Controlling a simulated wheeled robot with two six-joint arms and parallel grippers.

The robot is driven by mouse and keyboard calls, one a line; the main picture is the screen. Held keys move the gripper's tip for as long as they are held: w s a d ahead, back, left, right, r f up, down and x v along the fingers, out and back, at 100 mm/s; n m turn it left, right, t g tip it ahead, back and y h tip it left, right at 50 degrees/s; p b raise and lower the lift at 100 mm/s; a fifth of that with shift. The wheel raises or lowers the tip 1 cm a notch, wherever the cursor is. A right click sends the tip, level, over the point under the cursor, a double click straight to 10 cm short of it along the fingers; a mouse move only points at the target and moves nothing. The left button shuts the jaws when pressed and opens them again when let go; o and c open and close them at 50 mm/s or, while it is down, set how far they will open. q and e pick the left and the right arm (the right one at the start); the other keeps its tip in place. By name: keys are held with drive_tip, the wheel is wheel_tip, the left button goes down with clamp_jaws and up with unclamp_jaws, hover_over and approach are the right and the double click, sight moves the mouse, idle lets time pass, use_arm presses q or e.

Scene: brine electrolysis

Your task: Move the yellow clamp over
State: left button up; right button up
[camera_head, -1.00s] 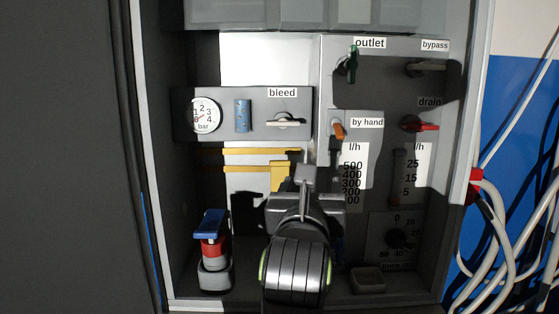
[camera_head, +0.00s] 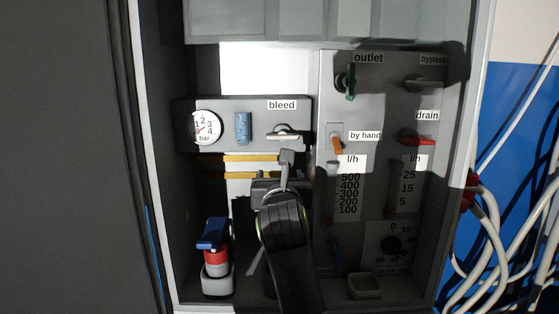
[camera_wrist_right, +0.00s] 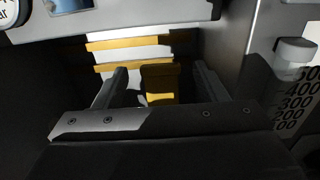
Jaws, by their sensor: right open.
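The yellow clamp (camera_wrist_right: 162,80) shows in the right wrist view as two flat yellow bars with a block standing down from the lower one. In the head view the bars (camera_head: 252,158) show under the bleed panel, and my right gripper covers the block. My right gripper (camera_head: 287,160) is at the clamp, its arm coming up from below. In the wrist view its open fingers (camera_wrist_right: 160,88) appear on either side of the block, with gaps; I cannot tell how deep they reach. My left gripper is not in view.
The bleed panel (camera_head: 260,108) with its handle (camera_head: 284,134) juts out just above. The by-hand valve (camera_head: 337,143) and flow meters are close on the right. A blue-handled red valve (camera_head: 213,240) stands lower left. Cabinet walls bound both sides.

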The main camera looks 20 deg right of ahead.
sight(280, 174)
drive_tip(key=shift+p+x, duration=0.85)
drive_tip(key=shift+x, duration=1.9)
drive_tip(key=c, duration=1.4)
